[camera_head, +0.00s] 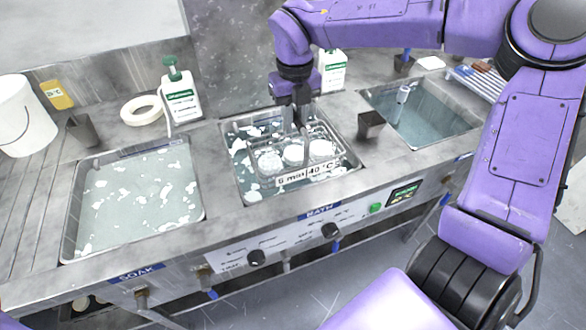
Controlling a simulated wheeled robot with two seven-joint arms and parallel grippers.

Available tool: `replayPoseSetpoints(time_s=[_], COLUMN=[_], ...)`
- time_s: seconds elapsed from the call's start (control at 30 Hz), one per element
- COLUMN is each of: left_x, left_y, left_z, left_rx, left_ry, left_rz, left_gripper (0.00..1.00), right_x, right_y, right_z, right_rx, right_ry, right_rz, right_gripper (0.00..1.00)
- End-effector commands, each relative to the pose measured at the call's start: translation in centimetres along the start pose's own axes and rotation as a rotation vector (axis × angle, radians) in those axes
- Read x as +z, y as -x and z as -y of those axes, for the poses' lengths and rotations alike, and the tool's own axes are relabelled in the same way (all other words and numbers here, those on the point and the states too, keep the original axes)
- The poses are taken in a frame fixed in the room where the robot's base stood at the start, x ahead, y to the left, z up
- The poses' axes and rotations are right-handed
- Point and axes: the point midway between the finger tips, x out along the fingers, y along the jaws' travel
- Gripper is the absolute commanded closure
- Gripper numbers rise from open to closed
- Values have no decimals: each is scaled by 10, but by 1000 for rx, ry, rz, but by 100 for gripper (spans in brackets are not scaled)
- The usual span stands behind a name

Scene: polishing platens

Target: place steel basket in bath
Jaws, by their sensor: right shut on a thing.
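The steel basket (272,183) is in the middle tank, the bath (243,198), whose front panel reads "BATH". Several round pale pieces sit in the basket, and a label reading "5 min 40 °C" is on its front. Foamy water surrounds the basket; how deep it sits is hard to tell. My right gripper (299,122) reaches down from above and is shut on the basket at its upper back part. The fingertips are partly hidden by the basket frame. My left gripper is not in view.
The soak tank (140,195) with foamy water is on the left, and another water tank (425,115) is on the right.

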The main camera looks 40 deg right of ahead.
Motion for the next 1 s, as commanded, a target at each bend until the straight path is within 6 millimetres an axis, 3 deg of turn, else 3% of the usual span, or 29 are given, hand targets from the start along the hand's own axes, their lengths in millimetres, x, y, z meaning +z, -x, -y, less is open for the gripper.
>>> replayPoseSetpoints(time_s=[0.3,0.4,0.73,1.0], left_x=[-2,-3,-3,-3], left_y=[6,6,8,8], left_z=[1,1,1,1], left_rx=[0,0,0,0], left_ry=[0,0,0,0], left_rz=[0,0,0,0], left_gripper=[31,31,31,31], right_x=[-1,0,0,0], right_y=[-85,-102,-146,-151], right_z=[0,0,2,2], right_rx=[-1,0,0,2], right_ry=[1,0,-3,-3], right_rz=[-3,0,0,3], right_gripper=[100,100,100,100])
